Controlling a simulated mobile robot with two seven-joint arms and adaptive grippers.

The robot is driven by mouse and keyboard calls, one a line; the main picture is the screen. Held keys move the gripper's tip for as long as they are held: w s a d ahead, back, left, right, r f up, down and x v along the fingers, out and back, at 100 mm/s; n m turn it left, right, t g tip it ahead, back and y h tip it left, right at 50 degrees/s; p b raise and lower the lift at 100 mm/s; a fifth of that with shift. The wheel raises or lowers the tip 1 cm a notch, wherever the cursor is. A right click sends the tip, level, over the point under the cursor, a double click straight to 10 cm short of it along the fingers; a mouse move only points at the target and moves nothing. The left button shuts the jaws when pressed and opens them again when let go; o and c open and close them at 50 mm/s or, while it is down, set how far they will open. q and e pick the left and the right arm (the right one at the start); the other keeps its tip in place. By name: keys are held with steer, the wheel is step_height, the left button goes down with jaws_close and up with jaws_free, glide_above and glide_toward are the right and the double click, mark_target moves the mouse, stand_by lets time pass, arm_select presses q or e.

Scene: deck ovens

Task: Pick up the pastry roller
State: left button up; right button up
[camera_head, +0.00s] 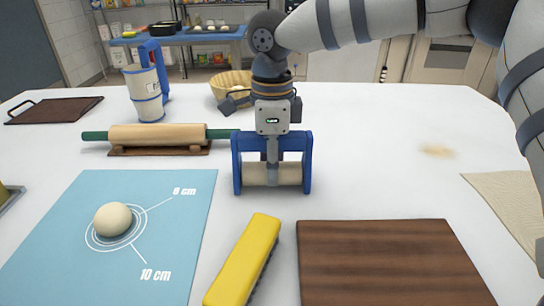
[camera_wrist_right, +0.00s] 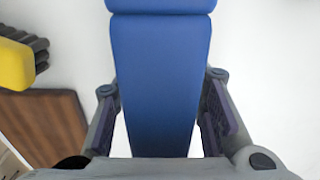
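The pastry roller stands upright on the white table in the head view, a pale roller (camera_head: 256,174) in a blue frame (camera_head: 307,165). Its blue part also fills the middle of the right wrist view (camera_wrist_right: 160,75). My right gripper (camera_head: 272,155) comes down over the roller from above, and a grey finger shows in front of it. In the right wrist view its fingers (camera_wrist_right: 160,110) lie on both sides of the blue part, with narrow white gaps beside it, so it looks open around it. The far finger is hidden in the head view. My left gripper is not in view.
A yellow brush (camera_head: 245,258) and a brown board (camera_head: 390,262) lie in front. A blue mat (camera_head: 60,225) with a dough ball (camera_head: 112,219) lies left. Behind are a green-handled rolling pin (camera_head: 165,135), a blue-handled cup (camera_head: 146,90) and a basket (camera_head: 228,82). The right side has free room.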

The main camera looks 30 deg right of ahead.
steer(key=shift+c, duration=0.9)
steer(key=shift+r, duration=0.15)
